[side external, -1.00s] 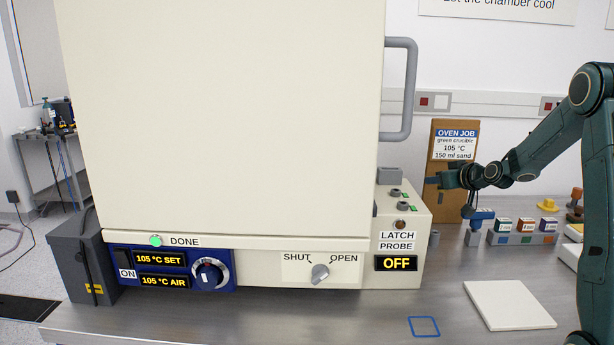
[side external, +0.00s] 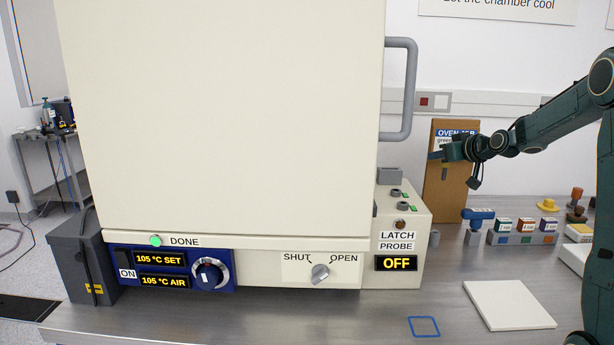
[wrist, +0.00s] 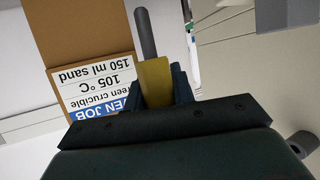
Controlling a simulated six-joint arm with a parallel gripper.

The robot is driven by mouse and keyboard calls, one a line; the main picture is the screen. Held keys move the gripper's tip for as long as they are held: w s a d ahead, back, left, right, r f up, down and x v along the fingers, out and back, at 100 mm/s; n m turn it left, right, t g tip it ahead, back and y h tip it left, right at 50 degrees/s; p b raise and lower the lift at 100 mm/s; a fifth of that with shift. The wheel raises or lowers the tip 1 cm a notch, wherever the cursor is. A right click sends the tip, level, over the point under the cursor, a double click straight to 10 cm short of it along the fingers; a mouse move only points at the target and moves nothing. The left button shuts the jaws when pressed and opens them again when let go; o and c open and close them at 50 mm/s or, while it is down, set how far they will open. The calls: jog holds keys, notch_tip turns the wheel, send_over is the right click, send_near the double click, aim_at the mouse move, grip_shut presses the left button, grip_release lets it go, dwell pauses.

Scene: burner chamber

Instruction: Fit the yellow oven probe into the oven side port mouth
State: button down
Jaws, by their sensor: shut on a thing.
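My gripper (side external: 440,156) is raised in front of the brown job board, to the right of the oven. In the wrist view my gripper (wrist: 158,90) is shut on the yellow handle of the oven probe (wrist: 155,80). A grey rod extends from the handle. In the side view the grey probe rod (side external: 444,173) hangs below the fingers; the yellow part is hidden. The oven (side external: 220,120) stands at left. A grey block (side external: 389,176) and a short grey cylinder (side external: 434,239) are at its right side; I cannot tell which is the port mouth. The probe is clear of both.
The job board (side external: 455,200) stands close behind my gripper. A rack of small boxes (side external: 520,238), a blue item (side external: 478,214) and a white plate (side external: 508,304) are at right.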

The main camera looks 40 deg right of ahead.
jog(key=c, duration=2)
grip_release()
grip_shut()
jog(key=shift+r, duration=0.1)
jog(key=w+a+r+m+t+h, duration=0.1)
jog(key=r+m+t, duration=0.3)
jog(key=r+m, duration=0.4)
jog(key=w+a+r+m+t+h, duration=0.1)
jog(key=a+r+m+t, duration=0.3)
jog(key=r+m, duration=0.3)
jog(key=shift+r+m+h, duration=0.3)
jog(key=shift+r+m, duration=0.1)
jog(key=shift+r, duration=0.35)
